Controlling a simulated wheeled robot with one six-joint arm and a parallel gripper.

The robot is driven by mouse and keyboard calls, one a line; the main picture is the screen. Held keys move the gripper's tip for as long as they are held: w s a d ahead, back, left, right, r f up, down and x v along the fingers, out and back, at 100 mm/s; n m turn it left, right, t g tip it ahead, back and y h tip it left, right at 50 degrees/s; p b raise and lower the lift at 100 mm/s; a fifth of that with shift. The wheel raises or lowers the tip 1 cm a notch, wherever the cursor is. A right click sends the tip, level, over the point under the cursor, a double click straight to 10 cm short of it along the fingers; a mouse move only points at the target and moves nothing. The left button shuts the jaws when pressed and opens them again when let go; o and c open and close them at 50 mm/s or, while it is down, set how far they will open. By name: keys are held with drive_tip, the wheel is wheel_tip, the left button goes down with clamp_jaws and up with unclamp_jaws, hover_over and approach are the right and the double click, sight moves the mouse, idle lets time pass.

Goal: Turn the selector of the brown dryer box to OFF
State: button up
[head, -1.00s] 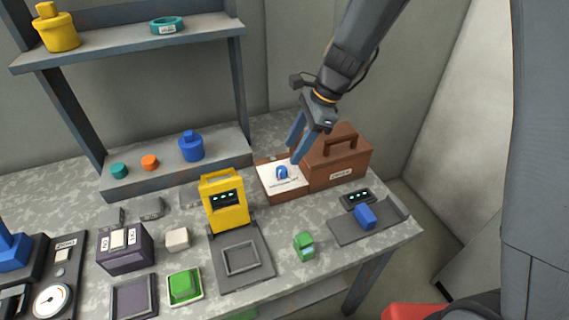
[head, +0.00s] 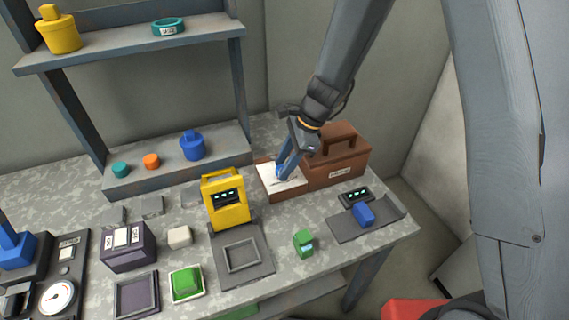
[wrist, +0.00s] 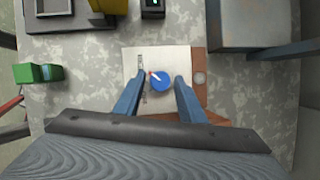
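The brown dryer box (head: 336,167) stands at the back right of the bench, with a handle on top. Its low front part carries a white panel (wrist: 135,62) with a round blue selector (wrist: 160,82). A white pointer mark on the selector points to the upper left in the wrist view. Small print runs along the panel's left side, too small to read. My gripper (wrist: 160,77) is open, one blue finger on each side of the selector, with a narrow gap at each side. In the head view my gripper (head: 284,166) largely hides the selector.
A yellow device (head: 227,205) stands left of the dryer box. A blue block (head: 363,214) and small dark display (head: 355,195) are in front, by a grey tray (head: 345,231). A green item (head: 303,242) stands on the bench. A shelf (head: 130,58) rises at the back left.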

drive_tip(key=c, duration=0.7)
drive_tip(key=shift+c, duration=0.2)
drive_tip(key=shift+n, duration=0.3)
drive_tip(key=n+g, duration=0.1)
drive_tip(key=n, duration=0.2)
drive_tip(key=shift+w, duration=0.2)
drive_tip(key=n, duration=0.2)
drive_tip(key=n+g+h, duration=0.1)
drive_tip(key=n, duration=0.1)
drive_tip(key=shift+w+a+g, duration=0.15)
drive_tip(key=shift+g, duration=0.15)
drive_tip(key=n+h+b, duration=0.1)
drive_tip(key=n, duration=0.1)
drive_tip(key=n+g+h, duration=0.1)
drive_tip(key=n, duration=0.2)
drive_tip(key=shift+w+a+b, duration=0.1)
drive_tip(key=shift+a+b, duration=0.1)
drive_tip(key=shift+b, duration=0.15)
drive_tip(key=n+h, duration=0.1)
drive_tip(key=n, duration=0.1)
drive_tip(key=n+h, duration=0.1)
drive_tip(key=n, duration=0.2)
drive_tip(key=shift+a+b, duration=0.15)
drive_tip(key=shift+b, duration=0.2)
drive_tip(key=shift+r+n, duration=0.1)
drive_tip(key=shift+n, duration=0.2)
drive_tip(key=o, duration=1)
